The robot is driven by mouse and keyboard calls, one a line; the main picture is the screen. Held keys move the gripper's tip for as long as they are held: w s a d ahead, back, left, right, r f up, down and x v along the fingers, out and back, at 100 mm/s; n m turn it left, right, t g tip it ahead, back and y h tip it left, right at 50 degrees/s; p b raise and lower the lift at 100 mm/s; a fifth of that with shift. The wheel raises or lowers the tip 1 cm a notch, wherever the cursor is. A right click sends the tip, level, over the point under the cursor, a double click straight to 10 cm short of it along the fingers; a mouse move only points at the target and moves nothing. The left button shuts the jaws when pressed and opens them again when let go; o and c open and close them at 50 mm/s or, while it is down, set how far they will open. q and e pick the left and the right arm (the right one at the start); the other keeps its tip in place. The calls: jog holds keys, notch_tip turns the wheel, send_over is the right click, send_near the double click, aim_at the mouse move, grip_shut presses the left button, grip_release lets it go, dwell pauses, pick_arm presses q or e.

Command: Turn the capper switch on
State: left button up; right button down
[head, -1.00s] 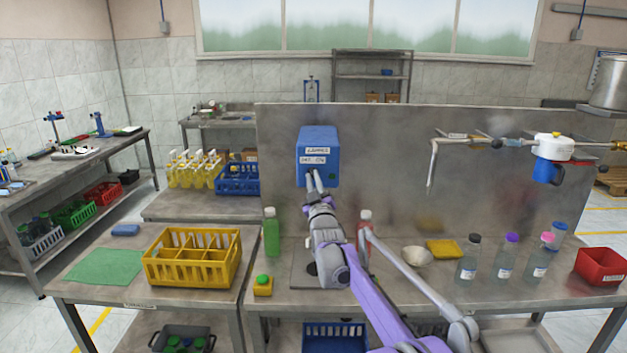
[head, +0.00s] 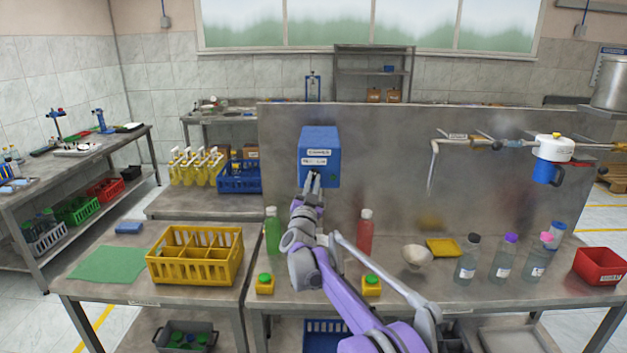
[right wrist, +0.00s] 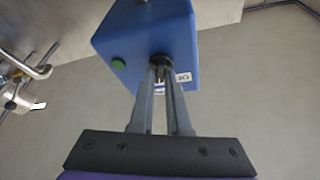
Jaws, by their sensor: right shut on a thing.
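The capper is a blue box (head: 320,152) with white labels, mounted on the upright metal panel. The right wrist view shows the same blue box (right wrist: 148,38) with a round green button or lamp (right wrist: 118,63) and a dark round switch (right wrist: 160,61) on its face. My right gripper (head: 313,182) reaches up to the box's lower front. In the right wrist view the fingertips (right wrist: 161,72) are closed around the dark switch, which they partly hide. I cannot tell the switch's setting. My left gripper is not in view.
A green bottle (head: 272,232) and a red bottle (head: 365,232) stand beside my right arm. Yellow boxes with green buttons (head: 265,284) (head: 371,285) sit at the front. A bowl (head: 417,256), clear bottles (head: 468,260) and a red bin (head: 600,266) are on the right.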

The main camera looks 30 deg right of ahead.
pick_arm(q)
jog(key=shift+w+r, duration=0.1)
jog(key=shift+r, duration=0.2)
pick_arm(e)
jog(key=shift+a+m+g+h, duration=0.1)
jog(key=shift+m+g+h, duration=0.3)
jog(key=shift+m, duration=0.8)
jog(key=shift+m+g, duration=0.3)
jog(key=c, duration=0.9)
grip_release()
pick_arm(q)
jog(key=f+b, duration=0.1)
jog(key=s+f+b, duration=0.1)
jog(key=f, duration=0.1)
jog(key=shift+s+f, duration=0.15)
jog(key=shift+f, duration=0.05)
pick_arm(e)
jog(key=v, duration=1)
jog(key=shift+s+a+f, duration=0.2)
jog(key=shift+s, duration=0.1)
